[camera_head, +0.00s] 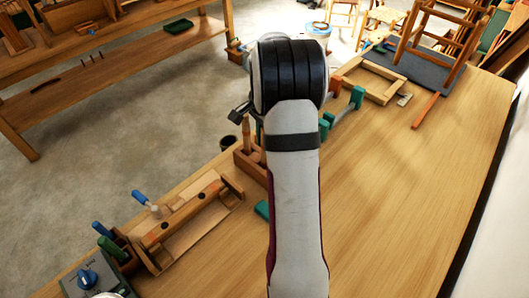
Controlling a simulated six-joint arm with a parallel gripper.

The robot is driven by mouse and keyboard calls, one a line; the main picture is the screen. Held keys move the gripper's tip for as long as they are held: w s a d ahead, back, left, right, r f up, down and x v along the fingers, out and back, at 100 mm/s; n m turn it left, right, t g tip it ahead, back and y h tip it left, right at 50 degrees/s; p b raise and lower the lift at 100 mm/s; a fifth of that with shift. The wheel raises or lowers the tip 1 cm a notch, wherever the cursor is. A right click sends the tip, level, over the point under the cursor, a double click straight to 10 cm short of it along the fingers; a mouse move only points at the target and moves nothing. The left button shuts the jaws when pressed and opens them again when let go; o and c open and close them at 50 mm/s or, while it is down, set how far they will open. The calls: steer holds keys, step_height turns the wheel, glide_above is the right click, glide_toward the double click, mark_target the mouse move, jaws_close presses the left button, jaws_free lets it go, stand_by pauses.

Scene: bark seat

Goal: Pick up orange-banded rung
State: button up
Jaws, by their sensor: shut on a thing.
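My gripper (241,111) shows only as a small dark part at the left of my arm's black joint; my arm hides the rest. An upright pale wooden rung (246,130) shows just below that dark part, and my gripper is shut on it. Its lower end is close to a wooden holder (249,164) on the bench, and I cannot tell whether they touch. No orange band can be made out on it at this size.
The workbench (400,210) is clear at right. A wooden jig (190,222), tool box (120,252) and grey control box (92,280) line its left edge. Green clamps (356,97), a wooden frame (380,82), a reddish stick (424,110) and a chair frame (440,35) lie beyond.

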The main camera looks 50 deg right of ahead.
jaws_close()
step_height(320, 180, up, 17)
stand_by(0.4)
steer(key=w+a+f+n, duration=0.3)
steer(key=a, duration=0.7)
steer(key=w+a+f+n, duration=0.2)
steer(key=a+f+n, duration=0.1)
steer(key=a, duration=0.6)
steer(key=shift+a+f, duration=0.1)
steer(key=shift+f, duration=2.5)
